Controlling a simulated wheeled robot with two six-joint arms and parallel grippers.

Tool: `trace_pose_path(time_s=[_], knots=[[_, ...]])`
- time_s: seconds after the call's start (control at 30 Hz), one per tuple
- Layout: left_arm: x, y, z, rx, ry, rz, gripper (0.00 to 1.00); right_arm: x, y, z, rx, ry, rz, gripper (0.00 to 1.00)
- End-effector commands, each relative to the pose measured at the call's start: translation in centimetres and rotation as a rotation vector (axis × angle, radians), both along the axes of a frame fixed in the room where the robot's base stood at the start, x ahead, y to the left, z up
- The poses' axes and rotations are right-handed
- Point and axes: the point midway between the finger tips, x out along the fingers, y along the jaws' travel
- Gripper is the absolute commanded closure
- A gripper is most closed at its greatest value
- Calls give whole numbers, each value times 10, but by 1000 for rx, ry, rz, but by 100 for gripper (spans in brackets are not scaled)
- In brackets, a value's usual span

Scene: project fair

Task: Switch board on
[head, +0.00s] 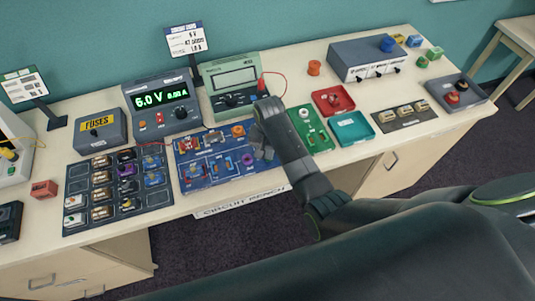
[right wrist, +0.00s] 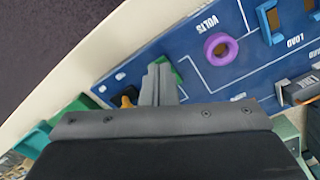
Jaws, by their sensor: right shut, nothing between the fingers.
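The blue circuit board (head: 205,185) lies on the bench, left of the middle in the head view; it also fills much of the right wrist view (right wrist: 262,78). It carries coloured parts and a purple ring (right wrist: 208,50) beside the word VOLTS. My right gripper (head: 261,148) is shut and empty, low over the board's right end. In the right wrist view, its fingertips (right wrist: 160,72) are close to a green part (right wrist: 177,73) and a small yellow-orange part (right wrist: 126,101). The gripper partly hides both; I cannot tell whether it touches either, or which is the switch. My left gripper is not in view.
A power supply (head: 180,116) behind the board reads 6.0 V. A green meter (head: 214,84) stands beside it. A dark parts tray (head: 72,187) lies left of the board. A green board (head: 320,140), red tray (head: 347,108) and teal tray (head: 366,138) lie to the right.

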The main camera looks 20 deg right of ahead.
Motion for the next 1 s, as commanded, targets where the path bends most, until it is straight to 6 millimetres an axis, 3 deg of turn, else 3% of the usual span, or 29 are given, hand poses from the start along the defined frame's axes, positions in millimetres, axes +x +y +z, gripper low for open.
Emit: trace_pose_path(time_s=[0.4,0.73,1.0], knots=[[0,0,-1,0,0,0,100,-1,0,-5,0,1,0,100],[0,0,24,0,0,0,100,0,0,23,0,1,0,100],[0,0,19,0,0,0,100,0,0,41,0,-1,0,100]])
